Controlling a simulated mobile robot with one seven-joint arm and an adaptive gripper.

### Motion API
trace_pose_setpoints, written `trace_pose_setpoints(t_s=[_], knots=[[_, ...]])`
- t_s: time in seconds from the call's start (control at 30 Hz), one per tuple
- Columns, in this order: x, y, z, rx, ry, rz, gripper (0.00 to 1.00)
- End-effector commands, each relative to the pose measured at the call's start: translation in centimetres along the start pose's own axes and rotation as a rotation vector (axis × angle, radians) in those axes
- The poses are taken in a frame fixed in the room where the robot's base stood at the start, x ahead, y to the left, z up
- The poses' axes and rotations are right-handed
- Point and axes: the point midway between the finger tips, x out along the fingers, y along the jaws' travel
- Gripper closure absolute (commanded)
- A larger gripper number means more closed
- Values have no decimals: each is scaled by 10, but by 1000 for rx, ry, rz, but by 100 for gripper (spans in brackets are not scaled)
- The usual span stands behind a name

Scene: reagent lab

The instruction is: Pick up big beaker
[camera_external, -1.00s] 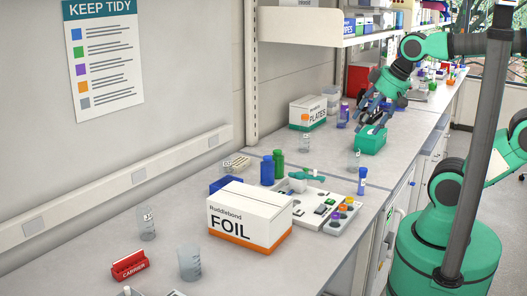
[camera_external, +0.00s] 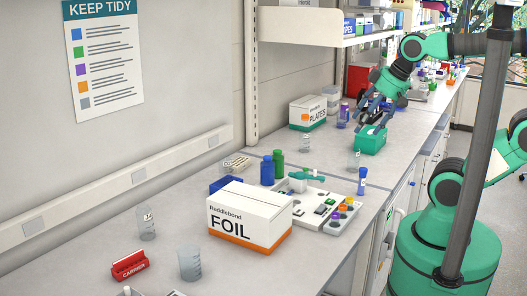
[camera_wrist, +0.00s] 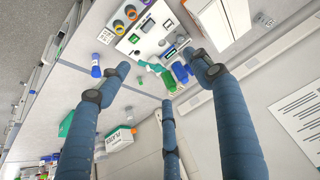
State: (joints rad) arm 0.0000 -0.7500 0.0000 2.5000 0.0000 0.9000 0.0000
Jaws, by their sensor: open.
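In the external view, a clear beaker (camera_external: 190,262) stands upright on the near bench, in front of the foil box. It looks the widest of the clear vessels; a taller, narrower one (camera_external: 147,223) stands behind it. I cannot tell for sure which the task calls big. My gripper (camera_external: 370,112) is far from both, at the far part of the bench, just above a green box (camera_external: 370,141). In the wrist view, my gripper's fingers (camera_wrist: 152,92) are spread with nothing held between them. The wide beaker is not clearly seen there.
The white foil box (camera_external: 248,217) stands between my gripper and the near beakers. A red carrier (camera_external: 129,265) lies left of the wide beaker. Blue and green bottles (camera_external: 278,164) and a grey tray of instruments (camera_external: 338,222) stand mid-bench. A shelf (camera_external: 330,38) overhangs the back.

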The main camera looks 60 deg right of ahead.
Motion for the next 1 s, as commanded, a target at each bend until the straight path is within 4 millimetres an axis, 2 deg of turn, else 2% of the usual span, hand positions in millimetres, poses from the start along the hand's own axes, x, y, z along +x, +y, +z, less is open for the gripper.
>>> trace_pose_setpoints(t_s=[0.37,0.53,0.67,0.77,0.87,1.0], knots=[[0,-1,-2,-2,0,-1,23],[3,-7,-15,-18,-5,-9,23],[10,-20,-40,-46,-11,-23,23],[20,-37,-66,-77,-17,-39,23],[35,-60,-94,-115,-23,-56,23],[60,-102,-132,-171,-30,-83,23]])
